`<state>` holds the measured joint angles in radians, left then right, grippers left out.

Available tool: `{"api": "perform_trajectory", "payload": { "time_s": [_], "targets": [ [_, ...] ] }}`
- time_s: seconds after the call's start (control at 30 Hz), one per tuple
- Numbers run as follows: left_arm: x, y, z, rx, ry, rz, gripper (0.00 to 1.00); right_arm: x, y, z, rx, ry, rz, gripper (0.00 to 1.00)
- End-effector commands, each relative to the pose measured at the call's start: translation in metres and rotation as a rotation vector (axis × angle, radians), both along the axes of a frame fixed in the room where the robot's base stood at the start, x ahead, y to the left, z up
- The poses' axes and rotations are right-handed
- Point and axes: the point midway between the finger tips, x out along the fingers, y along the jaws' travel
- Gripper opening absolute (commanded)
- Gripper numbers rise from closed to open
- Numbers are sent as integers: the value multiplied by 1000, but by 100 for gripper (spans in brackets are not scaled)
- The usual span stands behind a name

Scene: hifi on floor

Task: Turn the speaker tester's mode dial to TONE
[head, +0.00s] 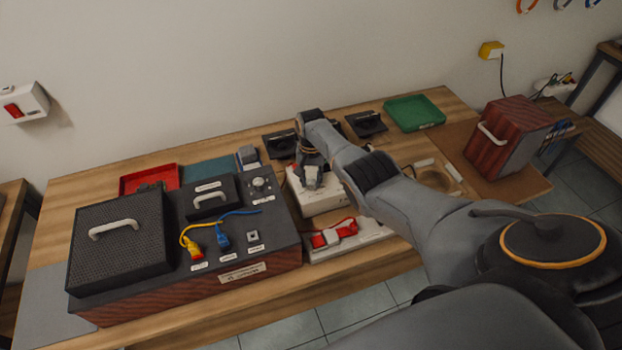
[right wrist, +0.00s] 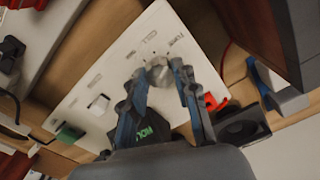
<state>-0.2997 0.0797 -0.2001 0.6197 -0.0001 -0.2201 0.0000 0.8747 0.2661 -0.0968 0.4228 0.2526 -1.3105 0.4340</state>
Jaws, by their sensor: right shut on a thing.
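The speaker tester (head: 318,203) is a white box on the table, right of the large black unit. It also shows in the right wrist view (right wrist: 112,62) as a white panel with small labels and a green-lettered display. Its mode dial (right wrist: 157,68) is a round grey knob near the panel's end. My right gripper (head: 312,178) is over the tester and hides most of its top in the head view. In the right wrist view its fingers (right wrist: 160,80) are shut on the dial, one on each side. The labels are too blurred to read which mode is set. My left gripper is not in view.
The black unit (head: 285,244) with handles and yellow and blue cables stands close on the left. A green tray (head: 414,113) and a red wooden box (head: 507,138) are to the right.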

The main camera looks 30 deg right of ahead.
Motion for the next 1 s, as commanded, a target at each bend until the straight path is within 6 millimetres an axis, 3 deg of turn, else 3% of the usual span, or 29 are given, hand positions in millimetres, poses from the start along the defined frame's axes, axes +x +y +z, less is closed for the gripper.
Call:
{"api": "perform_trajectory", "payload": {
  "time_s": [0.03,0.13,0.57,0.77,1.0],
  "targets": [
    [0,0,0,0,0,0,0,0,0,0,1,-1,-1,32],
    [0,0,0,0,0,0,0,0,0,0,1,-1,-1,52],
    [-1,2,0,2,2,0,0,0,0,4,1,-1,0,52],
    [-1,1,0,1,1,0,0,1,-1,25,-1,-3,1,52],
    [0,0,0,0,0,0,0,2,0,75,0,-6,0,52]
  ]
}}
